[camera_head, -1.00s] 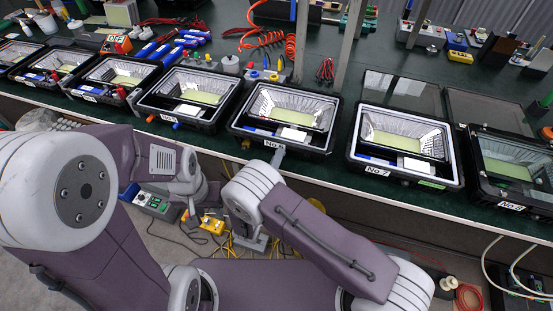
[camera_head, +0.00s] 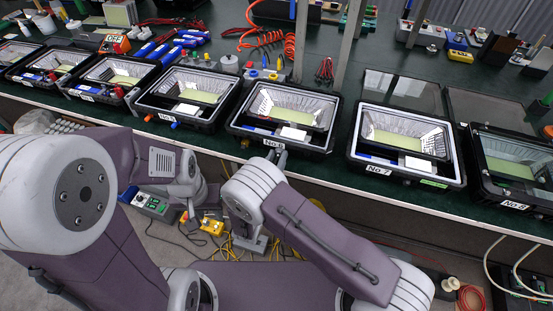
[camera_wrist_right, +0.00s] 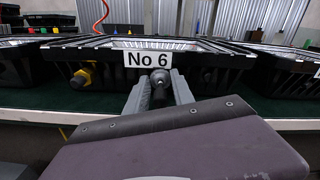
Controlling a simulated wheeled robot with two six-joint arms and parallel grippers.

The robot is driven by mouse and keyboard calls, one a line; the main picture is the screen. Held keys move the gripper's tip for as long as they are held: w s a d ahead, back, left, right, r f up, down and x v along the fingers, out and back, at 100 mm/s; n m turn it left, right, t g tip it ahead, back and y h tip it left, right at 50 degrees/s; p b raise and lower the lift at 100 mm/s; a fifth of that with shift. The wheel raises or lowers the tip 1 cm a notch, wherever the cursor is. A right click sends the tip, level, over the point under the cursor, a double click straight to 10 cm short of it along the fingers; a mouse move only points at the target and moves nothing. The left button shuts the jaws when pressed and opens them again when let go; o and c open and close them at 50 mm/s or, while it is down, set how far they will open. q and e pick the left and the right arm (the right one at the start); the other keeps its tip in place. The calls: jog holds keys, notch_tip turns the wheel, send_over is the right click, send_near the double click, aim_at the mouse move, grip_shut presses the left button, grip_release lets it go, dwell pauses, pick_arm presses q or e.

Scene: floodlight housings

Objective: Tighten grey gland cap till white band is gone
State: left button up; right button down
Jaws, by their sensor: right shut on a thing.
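The floodlight housing labelled No 6 (camera_head: 232,123) stands at the front edge of the bench; its label (camera_wrist_right: 148,58) shows large in the right wrist view. A dark grey gland cap (camera_wrist_right: 160,77) sticks out of its front wall just below the label. My right gripper (camera_wrist_right: 160,92) is shut on this cap, one finger on each side; it also shows in the head view (camera_head: 277,157). I cannot make out a white band; the fingers and the small size hide detail.
A yellow gland (camera_wrist_right: 83,76) sits left of the grey cap on the same wall. Housing No 7 (camera_head: 455,184) stands to the right, with several more housings along the bench edge.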

jog(key=m, duration=0.1)
jog(key=m+b, duration=0.1)
jog(key=m, duration=0.1)
jog(key=shift+f+m, duration=0.2)
jog(key=shift+m, duration=0.1)
jog(key=shift+s+d+m+b, duration=0.1)
jog(key=shift+m+b, duration=0.75)
jog(key=shift+m, duration=1.45)
jog(key=c, duration=1.1)
grip_release()
jog(key=shift+r, duration=0.15)
